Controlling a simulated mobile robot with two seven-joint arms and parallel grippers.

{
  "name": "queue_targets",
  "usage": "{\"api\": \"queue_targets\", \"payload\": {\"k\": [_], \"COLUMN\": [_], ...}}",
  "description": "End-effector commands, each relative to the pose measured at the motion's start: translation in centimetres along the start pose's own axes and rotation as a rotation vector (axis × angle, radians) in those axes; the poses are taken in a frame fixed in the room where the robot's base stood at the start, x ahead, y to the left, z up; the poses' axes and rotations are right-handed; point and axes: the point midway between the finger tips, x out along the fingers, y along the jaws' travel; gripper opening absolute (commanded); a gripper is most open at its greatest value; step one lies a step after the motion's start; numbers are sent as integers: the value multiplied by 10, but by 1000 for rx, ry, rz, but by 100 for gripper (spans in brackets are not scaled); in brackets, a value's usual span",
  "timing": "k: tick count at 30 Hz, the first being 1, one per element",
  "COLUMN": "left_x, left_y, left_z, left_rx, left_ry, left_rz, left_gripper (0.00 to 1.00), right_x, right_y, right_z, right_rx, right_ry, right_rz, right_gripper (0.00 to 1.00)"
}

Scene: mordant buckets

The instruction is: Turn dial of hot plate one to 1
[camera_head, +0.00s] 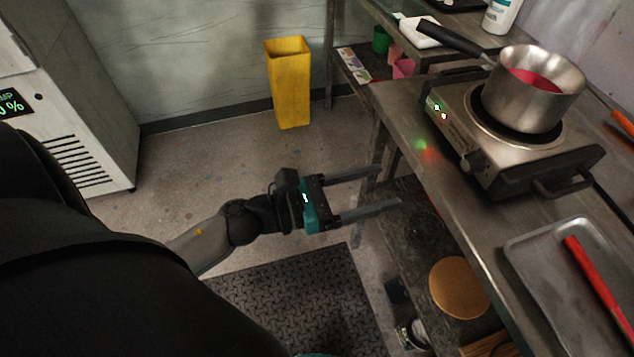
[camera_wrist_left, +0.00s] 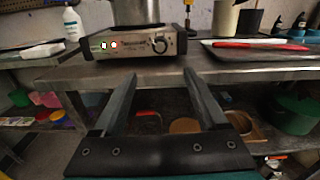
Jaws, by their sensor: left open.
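The hot plate (camera_head: 487,165) stands on the steel table, with a steel pot (camera_head: 530,95) of red liquid on its round plate. My left gripper (camera_head: 388,187) is open and empty, apart from the hot plate, in front of the table's front edge. In the left wrist view its fingers (camera_wrist_left: 155,82) point toward the table edge below the hot plate. My right gripper is not in view.
A metal tray (camera_head: 530,262) with a red-handled tool (camera_head: 598,290) lies right of the hot plate. The table's front edge (camera_wrist_left: 130,75) lies between my fingers and the hot plate. A lower shelf holds a round wooden board (camera_head: 459,288). A yellow bin (camera_head: 289,85) stands by the wall.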

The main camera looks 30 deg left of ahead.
Motion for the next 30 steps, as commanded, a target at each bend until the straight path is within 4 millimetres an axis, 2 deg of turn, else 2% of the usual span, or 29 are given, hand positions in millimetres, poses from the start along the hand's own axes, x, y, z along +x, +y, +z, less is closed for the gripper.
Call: {"api": "queue_targets", "payload": {"k": [6, 15, 30], "left_x": [-6, -18, -52], "left_y": [26, 52, 73], "left_z": [-35, -87, -178], "left_rx": [-273, -636, -1184], "left_ry": [30, 52, 47], "left_rz": [113, 277, 569], "left_gripper": [75, 75, 75], "right_x": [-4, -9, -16], "right_y": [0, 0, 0], "right_z": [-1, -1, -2], "right_rx": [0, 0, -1], "right_ry": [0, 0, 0], "right_rz": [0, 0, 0], "right_gripper": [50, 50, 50]}}
